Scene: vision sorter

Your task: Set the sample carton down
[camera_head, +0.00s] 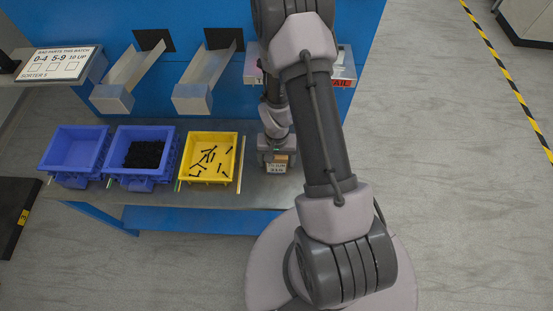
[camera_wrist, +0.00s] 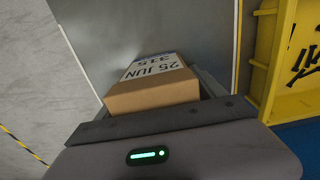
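The sample carton (camera_head: 276,168) is a small brown box with a white label reading 25 JUN and 315. In the head view it is at my gripper (camera_head: 277,158), over the right part of the grey bench top near its front edge. In the wrist view the carton (camera_wrist: 155,96) sits close in front of my gripper's palm, between the two dark fingers, and the gripper looks shut on it. The carton's underside is hidden, so I cannot tell whether it touches the bench.
Left of the carton stand a yellow bin (camera_head: 209,181) with black screws, a blue bin (camera_head: 117,171) with black parts and an empty blue bin (camera_head: 56,170). Two chutes (camera_head: 192,101) and a sorter sign (camera_head: 58,63) are behind. Bare bench (camera_head: 256,195) surrounds the carton.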

